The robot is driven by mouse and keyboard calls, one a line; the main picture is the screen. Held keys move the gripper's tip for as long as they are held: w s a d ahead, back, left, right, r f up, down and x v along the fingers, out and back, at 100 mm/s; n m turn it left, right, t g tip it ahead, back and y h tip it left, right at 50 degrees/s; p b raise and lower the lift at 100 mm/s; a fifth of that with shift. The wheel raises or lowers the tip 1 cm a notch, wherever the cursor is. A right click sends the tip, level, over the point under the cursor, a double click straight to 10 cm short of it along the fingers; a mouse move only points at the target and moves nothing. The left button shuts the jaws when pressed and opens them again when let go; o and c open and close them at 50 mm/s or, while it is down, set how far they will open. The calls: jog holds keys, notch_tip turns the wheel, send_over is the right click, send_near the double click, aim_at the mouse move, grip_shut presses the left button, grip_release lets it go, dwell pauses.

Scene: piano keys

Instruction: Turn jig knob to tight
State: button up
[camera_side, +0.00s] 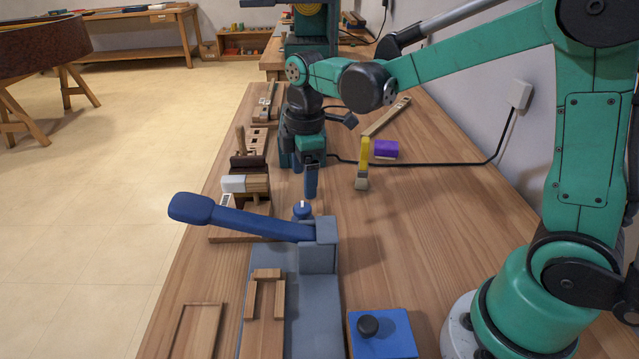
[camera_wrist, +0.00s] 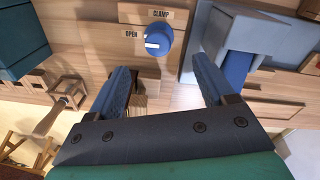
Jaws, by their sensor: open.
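The jig knob (camera_wrist: 158,40) is round and blue, on the wooden bench between labels reading OPEN and CLAMP in the wrist view. Its white mark is on its left side, toward the OPEN label. In the side view the knob (camera_side: 302,210) is partly hidden behind the blue lever's arm. My gripper (camera_side: 304,184) points down just beyond and above the knob. In the wrist view my gripper (camera_wrist: 161,74) has its two blue fingers spread wide with nothing between them. The knob lies ahead of the fingertips, and I see no contact.
A blue lever (camera_side: 245,217) on a grey-blue stand is close beside the knob. A blue box with a black knob (camera_side: 368,326) sits at the front. A purple block (camera_side: 386,149) and a yellow-handled brush (camera_side: 363,165) lie behind.

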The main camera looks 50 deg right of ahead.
aim_at(303, 207)
jog(key=shift+w+f+n+g, duration=0.3)
jog(key=shift+w+f+n, duration=0.05)
jog(key=shift+f+n, duration=0.3)
jog(key=shift+f, duration=2.8)
grip_shut()
